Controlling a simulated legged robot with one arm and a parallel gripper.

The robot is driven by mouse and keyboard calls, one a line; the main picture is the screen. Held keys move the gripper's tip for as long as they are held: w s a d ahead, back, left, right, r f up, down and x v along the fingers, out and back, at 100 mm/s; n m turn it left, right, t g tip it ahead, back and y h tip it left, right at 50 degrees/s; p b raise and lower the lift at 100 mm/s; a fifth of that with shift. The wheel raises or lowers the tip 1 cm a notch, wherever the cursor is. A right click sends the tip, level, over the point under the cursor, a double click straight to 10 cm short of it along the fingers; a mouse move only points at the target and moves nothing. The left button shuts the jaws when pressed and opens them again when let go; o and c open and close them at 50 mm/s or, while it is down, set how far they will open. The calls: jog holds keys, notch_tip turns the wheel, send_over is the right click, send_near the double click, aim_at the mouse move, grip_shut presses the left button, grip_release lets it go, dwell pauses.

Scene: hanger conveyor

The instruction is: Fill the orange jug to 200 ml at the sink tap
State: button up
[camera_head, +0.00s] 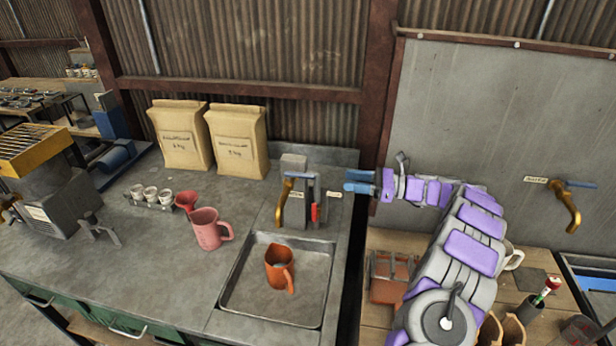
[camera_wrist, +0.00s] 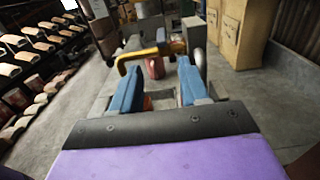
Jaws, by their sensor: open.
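The orange jug (camera_head: 279,270) stands upright in the sink basin (camera_head: 236,288), its handle toward the right; I cannot read its level. The brass sink tap (camera_head: 282,202) is behind it at the basin's back edge, by a grey upright fitting with a red part (camera_head: 314,212). My gripper (camera_head: 360,181) is open and empty, right of the tap and apart from it. In the wrist view my blue fingers (camera_wrist: 158,88) are spread, with the tap's yellow spout (camera_wrist: 138,58) ahead of them. A bit of orange between the fingers is mostly hidden, probably the jug.
A pink jug (camera_head: 209,230), a red funnel (camera_head: 186,201) and small cups (camera_head: 151,195) stand on the counter left of the sink. Two paper sacks (camera_head: 238,141) are at the back. A second brass tap (camera_head: 567,205) is on the right wall above a wooden bench.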

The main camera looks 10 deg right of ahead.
aim_at(308, 174)
jog(key=b+x, duration=0.2)
jog(key=x, duration=1.2)
jog(key=shift+w+b, duration=0.1)
jog(key=shift+b, duration=0.3)
jog(key=shift+d, duration=0.15)
jog(key=shift+d, duration=0.1)
jog(key=shift+d, duration=0.15)
jog(key=c, duration=0.3)
grip_shut()
jog(key=shift+r, duration=0.1)
